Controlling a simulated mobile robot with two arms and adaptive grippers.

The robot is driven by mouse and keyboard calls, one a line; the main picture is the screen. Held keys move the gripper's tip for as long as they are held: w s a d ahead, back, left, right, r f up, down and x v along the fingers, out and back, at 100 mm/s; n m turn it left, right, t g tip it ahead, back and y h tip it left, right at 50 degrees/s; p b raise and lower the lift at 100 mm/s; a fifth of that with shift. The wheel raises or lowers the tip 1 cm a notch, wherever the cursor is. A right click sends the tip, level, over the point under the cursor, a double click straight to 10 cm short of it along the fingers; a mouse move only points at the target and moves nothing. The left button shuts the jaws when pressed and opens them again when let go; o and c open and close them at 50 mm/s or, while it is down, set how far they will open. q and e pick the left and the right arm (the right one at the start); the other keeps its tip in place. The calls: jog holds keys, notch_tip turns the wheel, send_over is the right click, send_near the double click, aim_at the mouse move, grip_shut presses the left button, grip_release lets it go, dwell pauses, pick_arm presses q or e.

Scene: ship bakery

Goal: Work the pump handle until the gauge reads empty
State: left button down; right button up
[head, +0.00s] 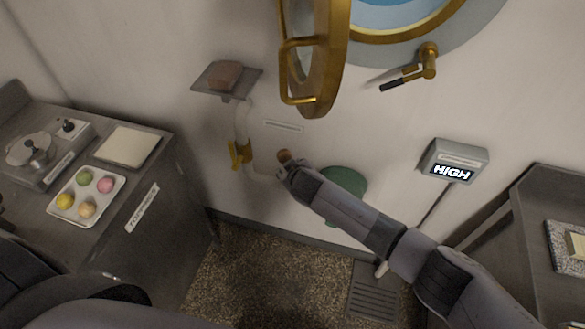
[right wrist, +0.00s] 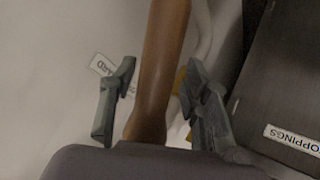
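The gauge (head: 452,164) on the wall at the right reads HIGH. The green pump body (head: 345,181) sits low on the wall, partly hidden behind my right arm. The brown pump handle (head: 284,155) shows only its tip beyond my right gripper (head: 290,168). In the right wrist view the handle (right wrist: 160,75) runs between the two fingers of my right gripper (right wrist: 160,95). A gap shows between the left finger and the handle, so the fingers are around it but not closed on it. My left gripper is not in view.
A brass-framed porthole (head: 400,25) hangs open above. A small shelf (head: 246,84) and a pipe with a yellow valve (head: 238,155) are left of the handle. A counter (head: 165,165) with a tray of coloured buns (head: 110,208) stands left, another counter (head: 545,185) right. Floor between is clear.

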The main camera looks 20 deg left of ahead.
jog(key=shift+d+r, duration=0.1)
jog(key=shift+d, duration=0.1)
jog(key=shift+s, duration=0.1)
jog(key=v, duration=1.2)
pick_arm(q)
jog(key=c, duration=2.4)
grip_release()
